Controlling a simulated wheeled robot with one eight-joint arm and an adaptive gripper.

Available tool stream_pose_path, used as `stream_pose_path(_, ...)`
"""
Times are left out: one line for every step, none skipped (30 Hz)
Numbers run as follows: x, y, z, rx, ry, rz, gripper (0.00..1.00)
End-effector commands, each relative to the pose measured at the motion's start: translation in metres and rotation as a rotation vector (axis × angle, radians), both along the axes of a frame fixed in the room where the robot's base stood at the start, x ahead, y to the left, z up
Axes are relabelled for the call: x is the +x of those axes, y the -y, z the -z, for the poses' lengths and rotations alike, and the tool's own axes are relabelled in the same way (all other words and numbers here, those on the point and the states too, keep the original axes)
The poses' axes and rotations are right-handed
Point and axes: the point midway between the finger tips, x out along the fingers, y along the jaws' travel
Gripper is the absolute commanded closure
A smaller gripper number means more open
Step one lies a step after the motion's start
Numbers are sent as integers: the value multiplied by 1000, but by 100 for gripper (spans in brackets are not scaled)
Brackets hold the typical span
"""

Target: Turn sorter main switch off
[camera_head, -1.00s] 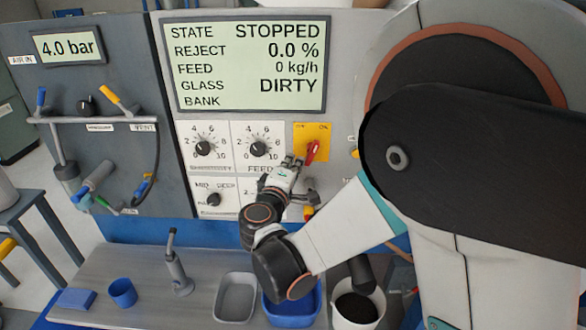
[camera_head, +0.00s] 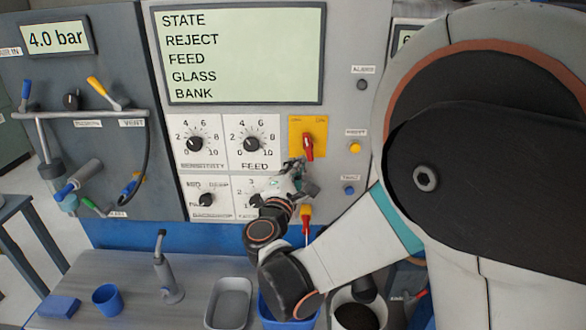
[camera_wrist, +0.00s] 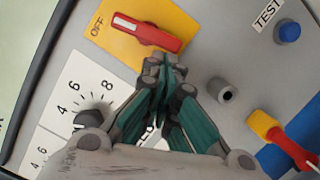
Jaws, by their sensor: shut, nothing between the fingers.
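The main switch is a red handle (camera_head: 308,146) on a yellow plate (camera_head: 294,128) below the display. The handle stands about upright in the head view. In the wrist view the red handle (camera_wrist: 147,32) has a white mark toward its left end, and "OFF" is printed at the left of the yellow plate (camera_wrist: 96,28). My gripper (camera_head: 297,166) is shut and empty, just below the handle. In the wrist view its fingertips (camera_wrist: 164,64) lie close to the handle's right end; I cannot tell whether they touch.
The display (camera_head: 240,60) shows its row names with no values. Dials (camera_head: 196,143) sit left of the switch. A grey knob (camera_wrist: 223,90), a blue TEST button (camera_wrist: 288,31) and a red-and-yellow handle (camera_head: 306,214) are close by. Bins stand on the bench below.

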Motion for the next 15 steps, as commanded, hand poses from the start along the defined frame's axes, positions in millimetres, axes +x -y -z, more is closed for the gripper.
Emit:
stream_pose_path(0,2,3,-26,-1,1,100)
stream_pose_path(0,2,4,-41,-1,0,100)
stream_pose_path(0,3,4,-62,-2,1,100)
stream_pose_path(0,4,4,-78,-2,1,100)
stream_pose_path(0,4,5,-92,-3,1,100)
stream_pose_path(0,5,5,-110,-4,1,100)
stream_pose_path(0,6,5,-123,-5,1,100)
stream_pose_path(0,6,6,-137,-5,1,100)
stream_pose_path(0,7,6,-155,-6,1,100)
stream_pose_path(0,8,6,-169,-5,1,100)
stream_pose_path(0,8,6,-181,-6,1,100)
stream_pose_path(-1,9,7,-199,-7,1,100)
stream_pose_path(-1,9,7,-211,-8,1,100)
stream_pose_path(-1,10,7,-222,-8,1,100)
stream_pose_path(-1,11,7,-238,-8,1,100)
